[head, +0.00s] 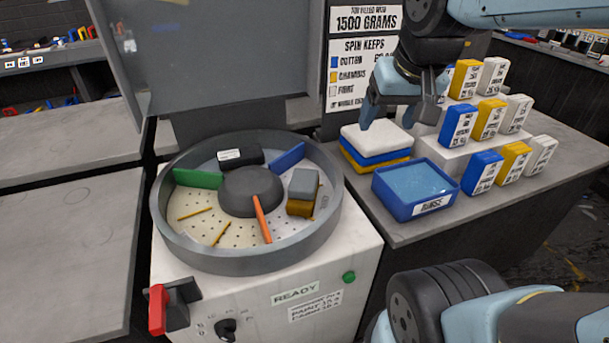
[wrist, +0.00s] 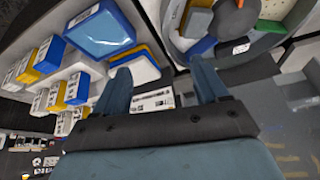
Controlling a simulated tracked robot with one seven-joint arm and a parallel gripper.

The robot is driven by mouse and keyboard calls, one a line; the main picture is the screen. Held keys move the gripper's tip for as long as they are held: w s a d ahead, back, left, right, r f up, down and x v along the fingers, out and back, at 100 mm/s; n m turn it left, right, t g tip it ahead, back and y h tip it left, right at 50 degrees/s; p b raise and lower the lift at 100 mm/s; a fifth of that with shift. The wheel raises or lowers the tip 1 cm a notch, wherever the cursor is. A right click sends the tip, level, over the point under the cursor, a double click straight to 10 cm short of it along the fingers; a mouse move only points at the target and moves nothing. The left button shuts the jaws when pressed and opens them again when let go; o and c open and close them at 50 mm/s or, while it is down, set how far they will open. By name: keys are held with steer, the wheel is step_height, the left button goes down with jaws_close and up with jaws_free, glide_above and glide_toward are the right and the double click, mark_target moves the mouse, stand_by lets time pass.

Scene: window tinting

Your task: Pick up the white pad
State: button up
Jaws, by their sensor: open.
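The white pad (head: 376,138) lies flat on top of a small stack in the head view, above a blue pad (head: 372,157) and a yellow pad (head: 374,168). The stack stands on the grey table just behind the blue rinse tub. My gripper (head: 391,117) is open and empty, its fingers pointing down just above the white pad, with one fingertip over the pad's far part. In the wrist view my gripper (wrist: 162,70) shows its two fingers spread apart. The white pad (wrist: 144,72) shows there between them, nearer the left finger, partly hidden by it.
The blue rinse tub (head: 416,188) with water stands in front of the stack. Several blue, yellow and white boxes (head: 487,172) stand to its right, some on a white riser. A round spinner (head: 165,222) with coloured dividers and pads is at left. A sign (head: 357,60) stands behind.

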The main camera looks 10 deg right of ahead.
steer(key=o, duration=0.5)
steer(key=w+a+f+g, duration=0.1)
steer(key=w, duration=0.2)
steer(key=w+a+f+m+g, duration=0.1)
steer(key=w+a+f, duration=0.1)
steer(key=w, duration=0.2)
steer(key=w+a+f, duration=0.2)
steer(key=w, duration=0.2)
steer(key=shift+w+a+f+m+g, duration=0.1)
steer(key=shift+w+f+m+g, duration=0.05)
steer(key=shift+m+g, duration=0.25)
steer(key=m+g, duration=0.2)
glide_above(303, 178)
steer(key=f, duration=1.7)
steer(key=shift+s+f, duration=0.3)
steer(key=shift+f, duration=0.05)
steer(key=shift+w+f, duration=0.15)
steer(key=shift+f, duration=1.15)
steer(key=shift+w+f, duration=0.15)
steer(key=shift+f, duration=1.15)
